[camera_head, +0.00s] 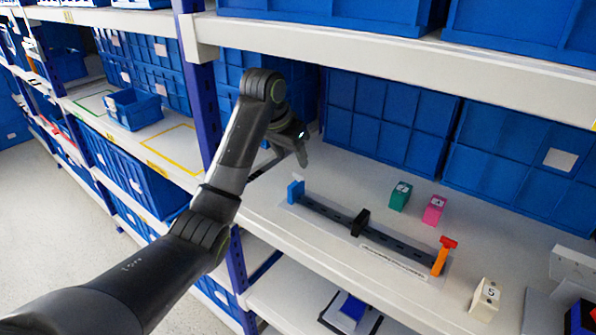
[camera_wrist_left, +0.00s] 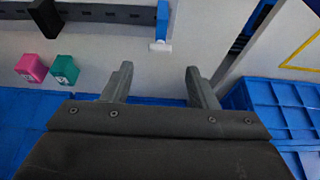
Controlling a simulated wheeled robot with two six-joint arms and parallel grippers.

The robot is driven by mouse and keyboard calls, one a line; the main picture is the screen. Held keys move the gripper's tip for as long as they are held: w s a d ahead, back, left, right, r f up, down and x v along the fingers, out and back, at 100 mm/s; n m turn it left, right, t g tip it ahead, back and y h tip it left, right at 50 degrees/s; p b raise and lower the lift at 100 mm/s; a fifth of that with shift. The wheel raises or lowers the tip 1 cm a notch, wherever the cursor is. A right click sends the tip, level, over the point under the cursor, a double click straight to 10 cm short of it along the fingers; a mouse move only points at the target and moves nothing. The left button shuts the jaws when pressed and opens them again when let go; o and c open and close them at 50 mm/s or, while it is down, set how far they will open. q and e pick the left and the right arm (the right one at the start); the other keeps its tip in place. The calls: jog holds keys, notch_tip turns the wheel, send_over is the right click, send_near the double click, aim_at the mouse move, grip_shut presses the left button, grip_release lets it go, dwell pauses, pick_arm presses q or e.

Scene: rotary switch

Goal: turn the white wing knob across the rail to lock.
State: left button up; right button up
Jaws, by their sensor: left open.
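A dark rail (camera_head: 400,246) lies on a pale strip on the shelf. At its left end in the head view stands a blue block (camera_head: 295,191). In the left wrist view a small white piece, seemingly the wing knob (camera_wrist_left: 160,46), sits at the end of this blue block (camera_wrist_left: 162,20); I cannot make out its wings or turn angle. My right gripper is not in view.
A black block (camera_head: 360,222) sits midway on the rail, and an orange block (camera_head: 440,262) with a red top at its right end. Green (camera_head: 400,196) and pink (camera_head: 434,210) blocks stand behind it. A white block (camera_head: 486,298) is at right. Blue bins (camera_head: 380,125) line the back.

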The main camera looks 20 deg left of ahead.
aim_at(298, 174)
pick_arm(q)
jog(key=shift+w+d+f+b, duration=0.1)
jog(key=shift+d+f+b, duration=0.05)
jog(key=shift+f+b, duration=0.75)
jog(key=x, duration=0.2)
jog(key=p+x, duration=0.1)
jog(key=x, duration=0.1)
jog(key=shift+w+r+p, duration=0.2)
jog(key=shift+w+p, duration=0.1)
jog(key=shift+f, duration=0.45)
jog(key=shift+w+f, duration=0.1)
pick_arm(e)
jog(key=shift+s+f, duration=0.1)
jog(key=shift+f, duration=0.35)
